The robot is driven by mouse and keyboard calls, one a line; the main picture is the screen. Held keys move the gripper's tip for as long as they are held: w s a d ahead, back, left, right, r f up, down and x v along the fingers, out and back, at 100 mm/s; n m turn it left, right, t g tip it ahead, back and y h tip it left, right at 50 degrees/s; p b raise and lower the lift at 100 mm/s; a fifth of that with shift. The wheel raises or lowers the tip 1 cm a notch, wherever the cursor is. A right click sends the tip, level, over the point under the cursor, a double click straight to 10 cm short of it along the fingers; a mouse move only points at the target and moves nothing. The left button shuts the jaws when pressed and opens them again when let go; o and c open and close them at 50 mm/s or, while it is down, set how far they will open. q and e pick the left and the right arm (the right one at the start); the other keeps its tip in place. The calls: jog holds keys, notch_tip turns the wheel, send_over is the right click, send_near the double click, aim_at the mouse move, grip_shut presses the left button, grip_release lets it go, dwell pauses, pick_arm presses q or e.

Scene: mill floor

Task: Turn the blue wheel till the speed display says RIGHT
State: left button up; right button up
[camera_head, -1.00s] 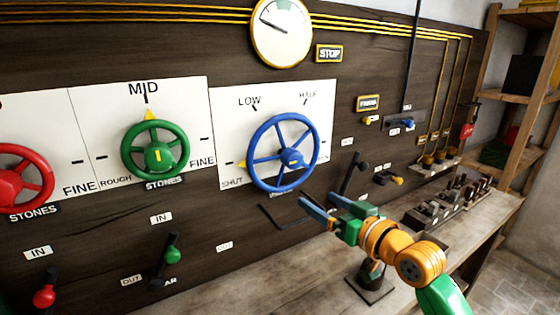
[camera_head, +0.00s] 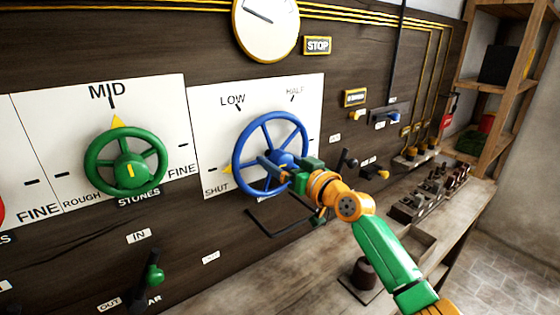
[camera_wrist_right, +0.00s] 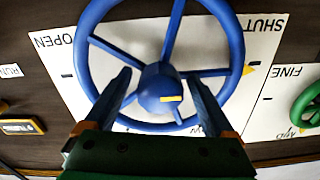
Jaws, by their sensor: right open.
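The blue wheel (camera_head: 271,136) is on a white plate marked SHUT, LOW and HALF in the head view. A yellow pointer (camera_head: 227,170) on its left is by SHUT. A small framed display (camera_head: 317,45) reads STOP. My right gripper (camera_head: 272,163) is at the wheel's front, near its hub. In the right wrist view, the blue wheel (camera_wrist_right: 161,95) fills the middle, and the open fingers of my right gripper (camera_wrist_right: 162,82) stand either side of the hub. I cannot tell whether they touch it. My left gripper is out of view.
A round dial (camera_head: 265,22) is above the wheel. The green wheel (camera_head: 126,162) is to the left. A bent black bar (camera_head: 272,230) and small levers (camera_head: 347,160) are below and right of the wheel. A wooden bench (camera_head: 250,270) runs below the panel.

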jog(key=shift+s+d+r, duration=0.1)
jog(key=shift+s+d, duration=0.05)
jog(key=shift+s, duration=0.1)
jog(key=shift+c, duration=0.5)
jog(key=shift+w, duration=0.1)
jog(key=c, duration=1.3)
jog(key=shift+o, duration=0.2)
jog(key=shift+m, duration=0.3)
jog(key=m+p, duration=0.1)
jog(key=m, duration=0.4)
jog(key=shift+p, duration=0.3)
jog(key=m+p, duration=0.2)
jog(key=m, duration=0.4)
jog(key=shift+m, duration=0.3)
